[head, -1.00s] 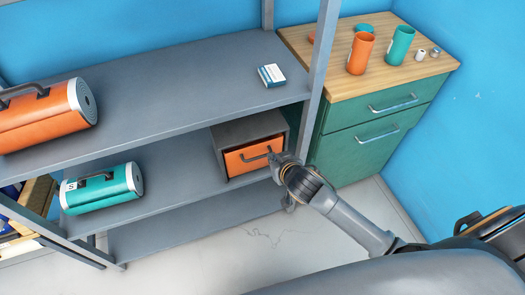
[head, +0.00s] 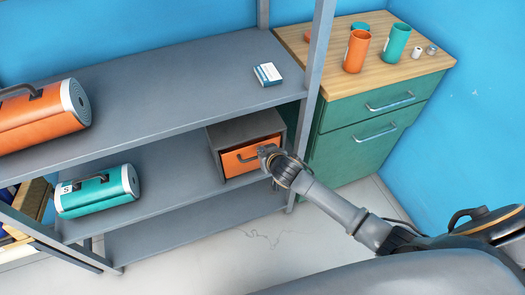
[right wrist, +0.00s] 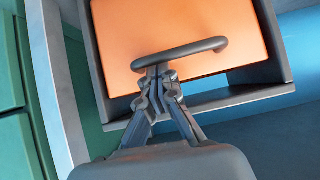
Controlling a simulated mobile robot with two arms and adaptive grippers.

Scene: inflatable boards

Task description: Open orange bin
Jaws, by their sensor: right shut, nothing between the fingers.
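The orange bin (head: 240,160) is a drawer with an orange front and a dark bar handle (head: 248,156), set in a grey box (head: 216,150) on the middle shelf. In the head view its front looks closed or nearly so. My right gripper (head: 266,153) is at the right end of the handle. In the right wrist view the orange front (right wrist: 180,25) fills the top, with the handle (right wrist: 195,49) across it. There my right gripper (right wrist: 158,75) has its fingertips together at the handle's left end, with nothing held between them. My left gripper is not in view.
The grey shelf unit (head: 170,90) has an upright post (head: 312,90) just right of the bin. An orange roll (head: 40,118) and a teal roll (head: 95,193) lie to the left. A green cabinet (head: 350,150) stands to the right. The floor in front is clear.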

